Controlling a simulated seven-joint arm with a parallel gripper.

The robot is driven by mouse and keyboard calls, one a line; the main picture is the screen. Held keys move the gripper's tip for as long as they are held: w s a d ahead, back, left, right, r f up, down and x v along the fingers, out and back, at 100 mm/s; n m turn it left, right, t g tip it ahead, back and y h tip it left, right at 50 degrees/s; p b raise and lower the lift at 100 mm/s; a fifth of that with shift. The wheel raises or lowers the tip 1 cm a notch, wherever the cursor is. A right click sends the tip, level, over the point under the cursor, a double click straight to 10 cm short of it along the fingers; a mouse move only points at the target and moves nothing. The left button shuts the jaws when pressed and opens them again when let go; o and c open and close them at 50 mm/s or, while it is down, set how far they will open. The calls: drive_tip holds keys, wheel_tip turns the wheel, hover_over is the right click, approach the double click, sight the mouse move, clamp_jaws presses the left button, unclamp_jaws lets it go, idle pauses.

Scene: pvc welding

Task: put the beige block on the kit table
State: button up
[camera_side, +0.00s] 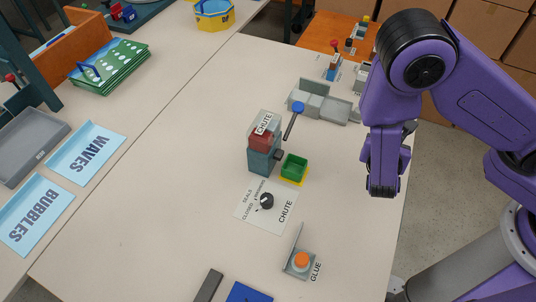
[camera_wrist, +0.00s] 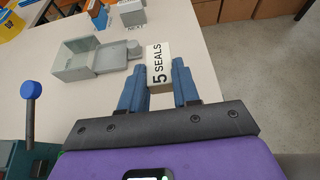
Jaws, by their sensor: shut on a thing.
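My gripper (camera_wrist: 157,66) has its two blue fingers shut on a small beige block (camera_wrist: 160,88). In the side view my gripper (camera_side: 382,188) points down over the right edge of the long pale table, and the block cannot be made out there. Which surface is the kit table is not marked. A second pale table (camera_side: 105,180) stands at the left, bearing blue "WAVES" (camera_side: 86,152) and "BUBBLES" (camera_side: 35,213) sheets.
A grey open box (camera_side: 322,104) lies left of my gripper; it also shows in the wrist view (camera_wrist: 85,62). An orange surface (camera_side: 318,38) with small items is behind.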

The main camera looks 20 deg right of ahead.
drive_tip(key=s, duration=0.4)
hover_over(335, 154)
drive_tip(key=f, duration=0.8)
drive_tip(key=shift+s+f, duration=0.35)
drive_tip(key=shift+w+f, duration=0.35)
drive_tip(key=shift+f, duration=1.55)
drive_tip(key=shift+s+f, duration=0.1)
drive_tip(key=shift+f, duration=0.05)
drive_tip(key=o, duration=1)
